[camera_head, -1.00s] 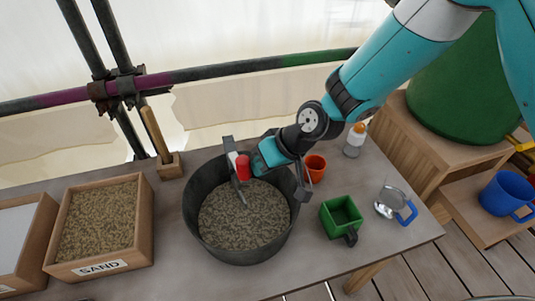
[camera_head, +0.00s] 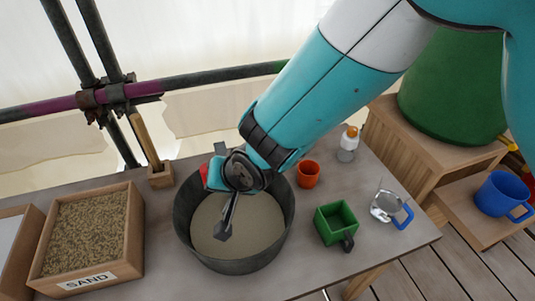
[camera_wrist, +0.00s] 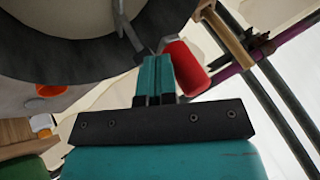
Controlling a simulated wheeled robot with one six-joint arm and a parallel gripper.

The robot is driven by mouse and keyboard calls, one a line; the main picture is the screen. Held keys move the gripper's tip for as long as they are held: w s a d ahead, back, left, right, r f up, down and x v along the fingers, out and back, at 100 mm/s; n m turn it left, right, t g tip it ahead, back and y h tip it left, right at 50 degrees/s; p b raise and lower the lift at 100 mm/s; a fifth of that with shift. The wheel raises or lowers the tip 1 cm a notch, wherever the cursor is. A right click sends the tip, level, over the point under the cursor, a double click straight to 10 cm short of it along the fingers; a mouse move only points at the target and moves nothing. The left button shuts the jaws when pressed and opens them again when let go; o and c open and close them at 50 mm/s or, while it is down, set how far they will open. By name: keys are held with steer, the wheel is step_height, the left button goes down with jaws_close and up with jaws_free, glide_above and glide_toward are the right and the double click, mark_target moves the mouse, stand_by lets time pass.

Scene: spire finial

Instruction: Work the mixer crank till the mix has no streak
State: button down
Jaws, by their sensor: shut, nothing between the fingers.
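The mixing tub (camera_head: 184,225) is a dark round bucket on the table. The mix (camera_head: 262,222) in it is an even, smooth beige, with no streak in the part I can see. A grey paddle (camera_head: 226,215) reaches down into it. The crank's red handle (camera_head: 203,173) peeks out at the left of my gripper (camera_head: 214,175), over the tub's far side. In the wrist view my gripper (camera_wrist: 158,65) has its teal fingers pressed together, empty, beside the red handle (camera_wrist: 187,68). My arm hides most of the crank in the head view.
A sand box (camera_head: 85,238) stands left of the tub, with a wooden-handled tool (camera_head: 147,140) behind. An orange cup (camera_head: 309,175), a green scoop (camera_head: 337,222), a small bottle (camera_head: 348,143) and a glass mug (camera_head: 389,208) stand to the right. Scaffold poles (camera_head: 225,74) run behind.

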steer(key=shift+a, duration=0.25)
stand_by(0.5)
steer(key=s+d+r+b, duration=0.2)
steer(key=s+d+r, duration=0.4)
steer(key=s+r, duration=0.1)
steer(key=shift+d+r, duration=0.2)
steer(key=shift+r, duration=0.3)
stand_by(0.4)
steer(key=s+d+r+n+g+h, duration=0.1)
steer(key=s+d+r+n+g, duration=0.1)
steer(key=d, duration=0.9)
steer(key=s+d+r+n+g, duration=0.2)
steer(key=s+d+r, duration=0.3)
steer(key=d, duration=0.6)
steer(key=shift+r+n+h, duration=0.4)
steer(key=shift+r+n, duration=0.1)
steer(key=shift+r, duration=0.3)
